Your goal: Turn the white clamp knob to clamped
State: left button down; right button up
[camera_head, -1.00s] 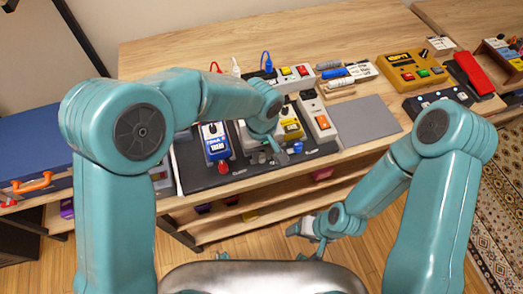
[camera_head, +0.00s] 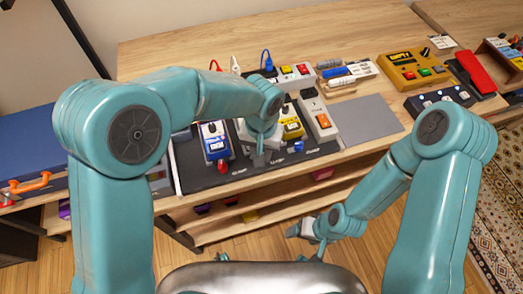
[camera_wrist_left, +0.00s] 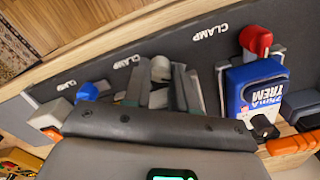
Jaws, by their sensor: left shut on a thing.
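The white clamp knob (camera_wrist_left: 160,69) is between the grey fingers of my left gripper (camera_wrist_left: 160,88) in the left wrist view. The fingers are shut on it and cover part of it, so its exact angle is hard to read. In the head view my left gripper (camera_head: 259,158) is at the front edge of the dark pedalboard (camera_head: 240,176), between the red knob (camera_head: 222,165) and the blue knob (camera_head: 298,146). My right gripper (camera_head: 304,229) hangs low in front of the shelf, away from the board; its jaws are too small to read.
A blue pedal (camera_head: 214,142) stands left of my left gripper, and a yellow pedal (camera_head: 291,124) and a white pedal (camera_head: 318,118) stand to its right. White CLAMP labels (camera_wrist_left: 210,32) mark the board's edge. A grey mat (camera_head: 368,120) at right is bare.

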pick_arm(q)
jog(key=m, duration=0.5)
jog(key=shift+r+m, duration=0.1)
jog(key=shift+m, duration=0.2)
jog(key=m, duration=0.5)
jog(key=shift+m+p, duration=0.4)
jog(key=shift+w+m, duration=0.1)
jog(key=shift+m, duration=0.2)
